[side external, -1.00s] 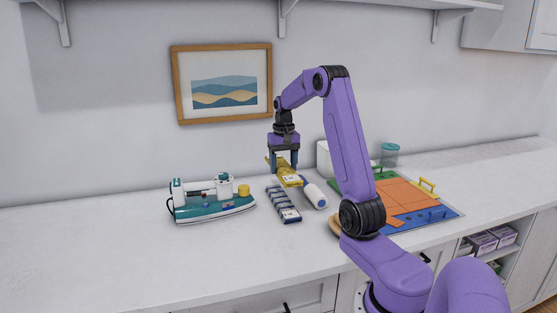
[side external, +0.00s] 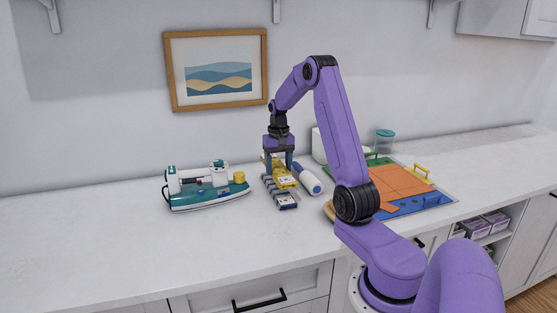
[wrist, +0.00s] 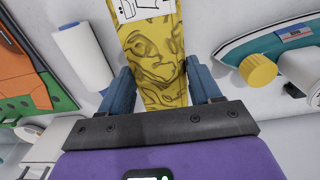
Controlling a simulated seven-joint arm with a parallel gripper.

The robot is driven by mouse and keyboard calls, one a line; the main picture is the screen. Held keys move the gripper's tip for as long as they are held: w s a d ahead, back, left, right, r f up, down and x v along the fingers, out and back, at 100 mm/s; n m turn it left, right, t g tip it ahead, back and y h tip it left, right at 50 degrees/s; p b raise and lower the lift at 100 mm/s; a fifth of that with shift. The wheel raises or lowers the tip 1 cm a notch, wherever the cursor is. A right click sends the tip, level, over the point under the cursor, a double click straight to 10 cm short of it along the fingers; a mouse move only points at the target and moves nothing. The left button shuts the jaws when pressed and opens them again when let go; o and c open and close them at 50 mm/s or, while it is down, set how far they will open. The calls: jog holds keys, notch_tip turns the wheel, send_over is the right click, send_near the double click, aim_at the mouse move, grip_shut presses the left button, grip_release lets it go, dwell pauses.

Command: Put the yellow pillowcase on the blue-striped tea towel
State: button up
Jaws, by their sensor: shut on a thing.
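The yellow pillowcase (side external: 284,181) is a folded yellow bundle with a pale printed label. In the wrist view the pillowcase (wrist: 156,60) runs between both fingers, with the label at the top edge. My gripper (side external: 279,166) is shut on it and points down. The blue-striped tea towel (side external: 285,204) lies folded on the counter directly under the pillowcase. The pillowcase covers much of the towel in the side view, and I cannot tell whether they touch. The towel does not show in the wrist view.
A teal and white iron (side external: 205,190) with a yellow knob stands to the left. A white and blue bottle (side external: 308,179) lies close to the right of the towel. A colourful board (side external: 400,185) sits farther right. The front left counter is clear.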

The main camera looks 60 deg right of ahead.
jog(key=shift+f, duration=2.15)
jog(key=shift+f, duration=0.8)
jog(key=o, duration=1.2)
jog(key=shift+c, duration=0.2)
jog(key=shift+r, duration=0.1)
notch_tip(320, 180, up, 17)
jog(key=shift+a+r, duration=0.15)
